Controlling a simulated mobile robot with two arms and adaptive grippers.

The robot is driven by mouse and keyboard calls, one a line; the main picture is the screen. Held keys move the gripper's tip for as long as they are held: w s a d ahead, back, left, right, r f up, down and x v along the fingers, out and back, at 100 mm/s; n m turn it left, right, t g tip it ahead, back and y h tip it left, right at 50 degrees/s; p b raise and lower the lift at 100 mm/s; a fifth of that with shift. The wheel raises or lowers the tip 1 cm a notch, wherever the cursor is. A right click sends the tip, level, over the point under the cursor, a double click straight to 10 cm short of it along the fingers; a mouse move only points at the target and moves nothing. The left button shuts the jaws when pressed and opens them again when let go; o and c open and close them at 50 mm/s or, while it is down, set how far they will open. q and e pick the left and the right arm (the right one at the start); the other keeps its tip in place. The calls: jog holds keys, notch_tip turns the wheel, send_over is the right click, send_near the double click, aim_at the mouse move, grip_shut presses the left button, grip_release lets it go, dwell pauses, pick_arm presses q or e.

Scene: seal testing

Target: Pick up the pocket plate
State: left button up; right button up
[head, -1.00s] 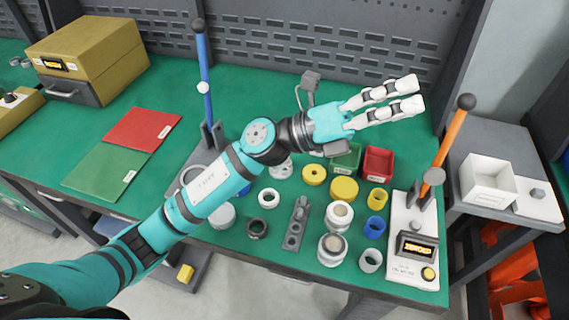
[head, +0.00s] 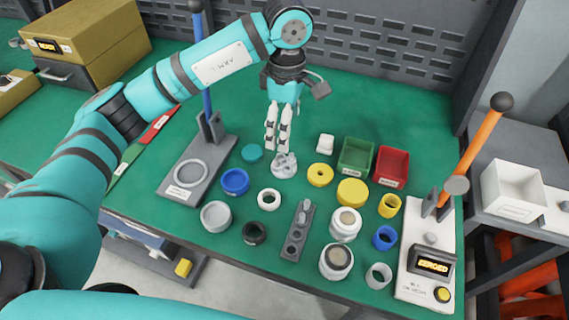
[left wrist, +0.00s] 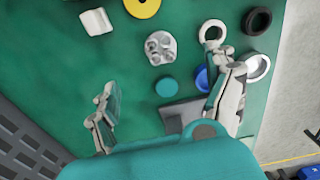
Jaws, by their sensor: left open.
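The pocket plate (head: 284,165) appears to be the small pale grey piece with several round pockets, lying on the green bench near its middle. In the left wrist view it shows from above (left wrist: 161,47), ahead of the fingers and apart from them. My left gripper (head: 277,145) points down just behind and above it in the head view, its fingertips partly overlapping its far edge there. My right gripper is not in view.
A teal disc (head: 252,153) lies left of the plate, a white block (head: 325,144) and a yellow ring (head: 319,174) right of it. Several rings and jars crowd the front. A grey press (head: 190,185) with a blue lever stands left, a white one (head: 410,280) right.

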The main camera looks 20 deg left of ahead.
pick_arm(q)
send_over(284, 161)
jog(key=s, duration=0.1)
jog(key=f, duration=0.4)
jog(key=d+f, duration=0.1)
jog(key=f, duration=0.2)
jog(key=shift+p, duration=0.35)
jog(key=shift+s+a+f, duration=0.1)
jog(key=shift+a+f, duration=0.05)
jog(key=shift+f, duration=0.5)
notch_tip(284, 161, down, 4)
jog(key=shift+a+f+p, duration=0.15)
jog(key=shift+p, duration=0.45)
jog(key=c, duration=1.3)
jog(key=shift+c, duration=0.2)
